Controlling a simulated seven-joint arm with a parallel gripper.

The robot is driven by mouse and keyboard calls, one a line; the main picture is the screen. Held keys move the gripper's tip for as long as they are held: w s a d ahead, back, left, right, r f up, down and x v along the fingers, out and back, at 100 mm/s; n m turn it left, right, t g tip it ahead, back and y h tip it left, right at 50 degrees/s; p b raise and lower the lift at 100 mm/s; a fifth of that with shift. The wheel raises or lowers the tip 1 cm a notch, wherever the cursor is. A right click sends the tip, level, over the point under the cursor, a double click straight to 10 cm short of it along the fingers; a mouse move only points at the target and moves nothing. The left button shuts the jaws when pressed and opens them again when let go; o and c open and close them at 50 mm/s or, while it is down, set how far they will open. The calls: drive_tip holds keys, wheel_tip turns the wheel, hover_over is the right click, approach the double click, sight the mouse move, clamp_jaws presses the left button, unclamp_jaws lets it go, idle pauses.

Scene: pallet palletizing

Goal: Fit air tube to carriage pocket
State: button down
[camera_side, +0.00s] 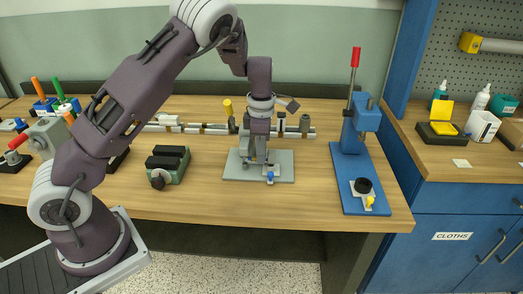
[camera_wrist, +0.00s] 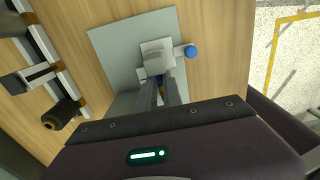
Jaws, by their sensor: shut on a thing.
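My gripper (camera_side: 258,158) is low over the grey base plate (camera_side: 236,172) in the middle of the bench, fingers pointing down. In the wrist view the fingers (camera_wrist: 160,90) are close together, reaching to a pale block (camera_wrist: 164,45) on the plate. A small greyish piece (camera_wrist: 154,66), likely the air tube, shows at the fingertips against the block; its lower end and seating are hidden. The block, likely the carriage, has a blue knob (camera_wrist: 191,51) at its side, also seen in the side view (camera_side: 270,177). The pocket itself is not clearly visible.
A green vise with black jaws (camera_side: 167,163) stands left of the plate. A blue press (camera_side: 360,172) with a red-tipped lever stands right. A rail with several fittings (camera_side: 190,128) runs behind. Bare bench top lies between the plate and the press.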

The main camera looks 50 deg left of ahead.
drive_tip(key=shift+f, duration=0.4)
idle(0.6)
drive_tip(key=c, duration=1.4)
unclamp_jaws()
drive_tip(key=shift+c, duration=0.2)
wheel_tip(320, 180, up, 9)
drive_tip(key=s+d+r+m+t+h, duration=0.2)
drive_tip(key=s+d+r+m, duration=0.5)
drive_tip(key=s+r+m, duration=0.45)
drive_tip(key=s+d+r+m+t+y, duration=0.1)
drive_tip(key=s+d+m+t+y, duration=0.1)
drive_tip(key=s+m, duration=1.3)
drive_tip(key=s+t, duration=0.1)
drive_tip(key=s, duration=0.1)
drive_tip(key=shift+s+t, duration=0.3)
drive_tip(key=shift+s, duration=0.1)
